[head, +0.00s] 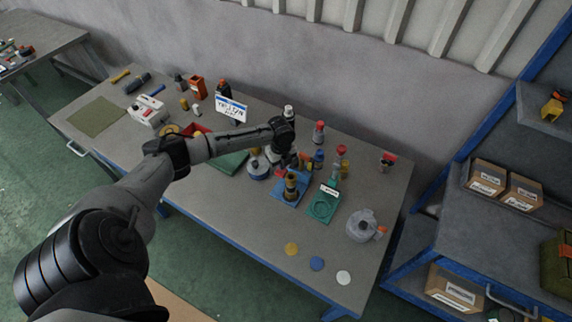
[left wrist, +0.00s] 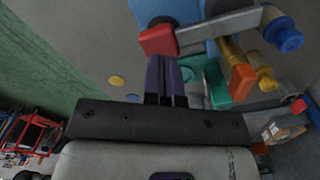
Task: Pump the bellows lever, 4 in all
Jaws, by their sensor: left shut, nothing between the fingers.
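The device on a blue base (head: 281,196) stands near the middle of the bench, with a dark and brass upright part (head: 291,187) on it. My left gripper (head: 284,167) is over this device, and its arm hides part of it. In the left wrist view, the fingers of my left gripper (left wrist: 164,78) are closed together and empty. Their tips are close to a red block (left wrist: 158,41) at the end of a grey bar (left wrist: 218,28), which looks like the lever. I cannot tell whether they touch. My right gripper is not in view.
A green fixture (head: 323,206) stands right of the device, with a grey round pot (head: 362,226) farther right. Yellow, blue and white discs (head: 317,264) lie along the front edge. Bottles and a sign (head: 231,108) stand behind. A shelf rack (head: 480,228) is at the right.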

